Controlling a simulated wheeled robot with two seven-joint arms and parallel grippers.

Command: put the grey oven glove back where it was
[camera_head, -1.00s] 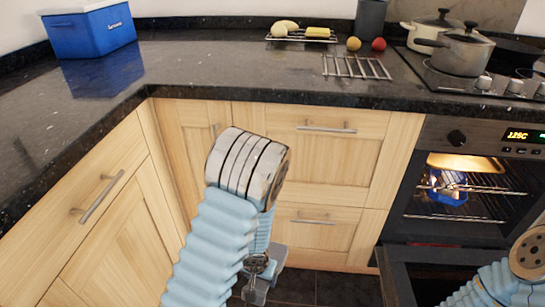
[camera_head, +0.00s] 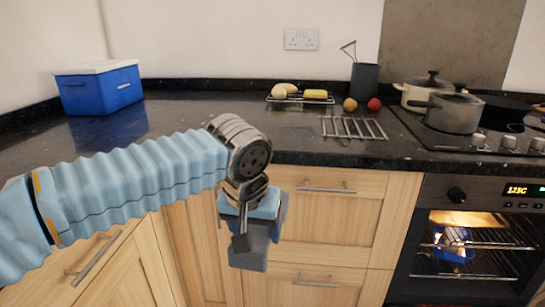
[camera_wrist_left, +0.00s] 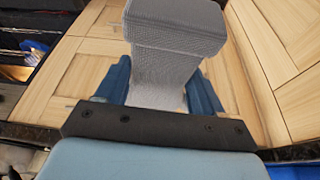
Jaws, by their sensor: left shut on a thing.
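The grey oven glove (camera_wrist_left: 172,25) is a grey woven piece gripped between the two blue fingers of my left gripper (camera_wrist_left: 163,85) in the left wrist view. In the head view my left gripper (camera_head: 255,228) hangs down in front of the wooden cabinets, and the glove (camera_head: 248,260) shows as a grey piece at its tip, partly hidden by the gripper. The glove is held in the air, clear of the worktop. My right gripper is in neither view now.
The dark worktop (camera_head: 230,125) is bare between the blue cool box (camera_head: 100,90) and the wire rack (camera_head: 352,127). Food, a dark utensil pot (camera_head: 364,82) and pans stand farther back and right. The lit oven (camera_head: 465,240) holds a blue dish (camera_head: 453,242) on its shelf.

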